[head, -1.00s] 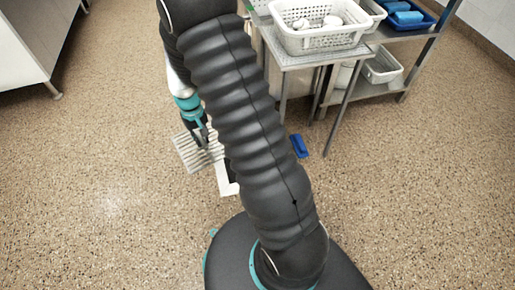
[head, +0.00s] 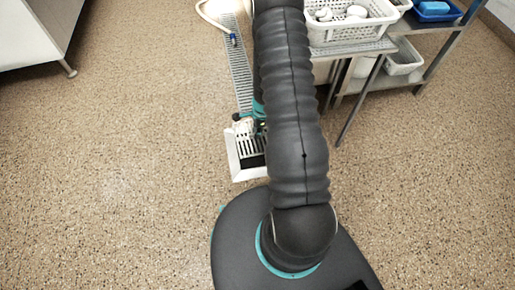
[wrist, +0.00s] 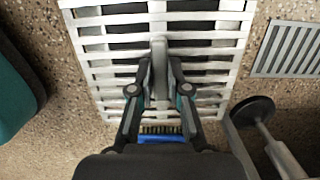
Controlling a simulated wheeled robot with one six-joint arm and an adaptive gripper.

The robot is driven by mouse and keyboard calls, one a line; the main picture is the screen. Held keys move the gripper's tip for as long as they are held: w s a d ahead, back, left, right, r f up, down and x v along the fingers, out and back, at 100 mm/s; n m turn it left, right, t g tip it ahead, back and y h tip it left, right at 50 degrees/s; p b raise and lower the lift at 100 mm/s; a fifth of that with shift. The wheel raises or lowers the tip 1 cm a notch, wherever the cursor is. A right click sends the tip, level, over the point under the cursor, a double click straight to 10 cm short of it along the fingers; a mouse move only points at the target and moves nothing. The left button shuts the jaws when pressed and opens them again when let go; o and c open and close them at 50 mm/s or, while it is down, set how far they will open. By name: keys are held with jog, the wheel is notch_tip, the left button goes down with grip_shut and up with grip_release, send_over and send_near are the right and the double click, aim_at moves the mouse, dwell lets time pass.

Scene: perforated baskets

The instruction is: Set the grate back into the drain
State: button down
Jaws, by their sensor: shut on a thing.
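The grate (wrist: 98,47) is a pale slatted panel that fills much of the wrist view. My gripper (wrist: 158,88) is shut on a grey upright piece at the grate's middle. In the head view the slats of the grate (head: 249,147) show beside my arm, over the drain. The drain's white frame (head: 233,163) shows at its left and near sides, with a dark gap near its front. My arm hides the right part of the grate and drain. I cannot tell whether the grate touches the frame.
A steel table with a white perforated basket (head: 347,32) stands right. A blue brush (wrist: 160,138) lies near my gripper. The left floor is clear.

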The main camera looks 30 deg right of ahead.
jog(key=shift+s+d+f, duration=0.15)
jog(key=shift+f, duration=0.2)
jog(key=shift+f+b, duration=2)
jog(key=shift+f, duration=2.75)
jog(key=shift+f, duration=0.25)
jog(key=c, duration=1.1)
grip_release()
jog(key=shift+r, duration=0.1)
jog(key=shift+c, duration=0.2)
